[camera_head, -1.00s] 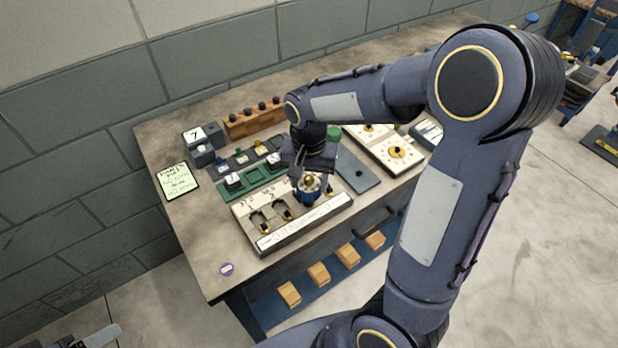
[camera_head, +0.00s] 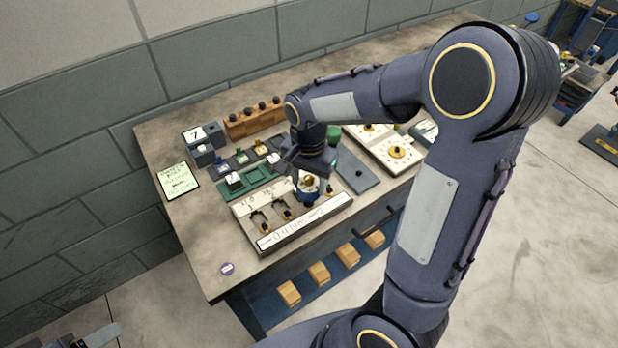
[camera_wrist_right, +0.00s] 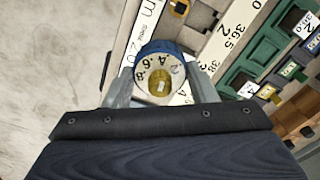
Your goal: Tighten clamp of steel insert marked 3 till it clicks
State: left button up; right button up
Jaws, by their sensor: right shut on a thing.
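A fixture block (camera_head: 300,225) with a white lettered strip along its front lies on the bench. Two slots with dark and brass clamp parts (camera_head: 283,212) show at its left and middle. My right gripper (camera_head: 308,182) points down over the block's right part and is shut on a round blue tool with a dial (camera_head: 307,194). In the right wrist view the dial tool (camera_wrist_right: 160,73) sits between both fingers, with a numbered pale face and a brass centre. The clamp and insert under it are hidden, and I cannot read a 3 there. My left gripper is not in view.
Behind the block stand a green tray (camera_head: 226,192), a grey block marked 7 (camera_head: 204,157) and a wooden rack (camera_head: 246,125) with dark knobs. A grey plate (camera_head: 357,172) and a white dial board (camera_head: 397,152) lie to the right. The bench's front left corner is mostly clear.

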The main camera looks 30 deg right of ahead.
jog(key=shift+m, duration=0.8)
jog(key=shift+m+p, duration=0.35)
jog(key=shift+m, duration=0.45)
